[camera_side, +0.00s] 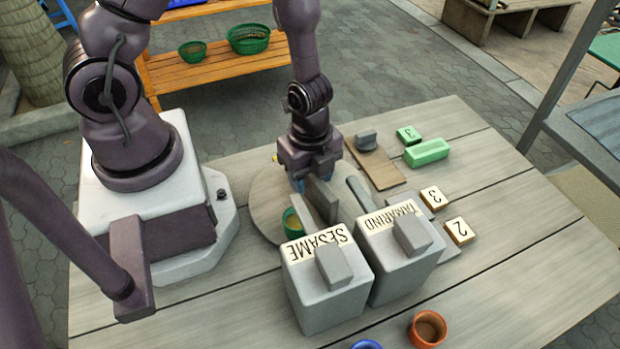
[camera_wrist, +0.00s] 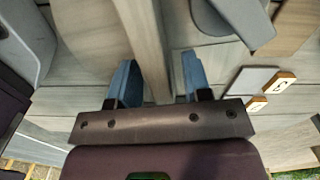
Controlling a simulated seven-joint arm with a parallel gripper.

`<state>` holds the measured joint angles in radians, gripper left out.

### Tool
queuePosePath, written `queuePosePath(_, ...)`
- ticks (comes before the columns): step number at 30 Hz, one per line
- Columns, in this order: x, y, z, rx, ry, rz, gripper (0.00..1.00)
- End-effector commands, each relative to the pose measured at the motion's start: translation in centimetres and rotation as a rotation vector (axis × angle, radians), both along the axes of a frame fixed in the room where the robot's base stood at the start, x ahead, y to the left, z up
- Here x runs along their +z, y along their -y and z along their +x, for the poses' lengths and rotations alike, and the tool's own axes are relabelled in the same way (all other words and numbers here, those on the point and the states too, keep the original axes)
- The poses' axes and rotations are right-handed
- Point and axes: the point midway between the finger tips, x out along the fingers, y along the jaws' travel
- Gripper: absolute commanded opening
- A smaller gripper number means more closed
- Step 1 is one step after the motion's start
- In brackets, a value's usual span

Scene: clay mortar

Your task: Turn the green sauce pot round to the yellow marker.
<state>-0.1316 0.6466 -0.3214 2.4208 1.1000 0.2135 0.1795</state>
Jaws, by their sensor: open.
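The green sauce pot (camera_side: 293,222) sits on a round grey-brown turntable (camera_side: 262,196), partly hidden behind the SESAME box. A grey upright fin (camera_side: 324,202) stands on the turntable to the right of the pot. My gripper (camera_side: 312,182) points down at the fin. In the wrist view, its blue fingers (camera_wrist: 156,80) are apart, one on each side of the fin (camera_wrist: 150,45), and it is not shut on it. A small yellow spot (camera_side: 275,158), maybe the yellow marker, shows at the turntable's far edge, left of my gripper.
Grey boxes labelled SESAME (camera_side: 325,290) and TAMARIND (camera_side: 400,262) stand close in front of the turntable. An orange cup (camera_side: 427,330) is in front.

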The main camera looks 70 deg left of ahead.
Motion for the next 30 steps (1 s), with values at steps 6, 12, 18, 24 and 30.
queuePosePath(6, -1.3, 0.0, -0.1, -0.001, -0.002, 0.002, 0.45)
queuePosePath(12, -1.6, -0.1, 0.0, -0.001, -0.001, 0.002, 0.45)
queuePosePath(18, -1.5, -0.1, 0.0, 0.0, -0.001, 0.002, 0.4)
queuePosePath(24, -1.5, -0.1, 0.0, -0.001, -0.001, 0.002, 0.0)
queuePosePath(30, -1.5, -0.1, 0.0, -0.002, -0.001, 0.002, 0.0)
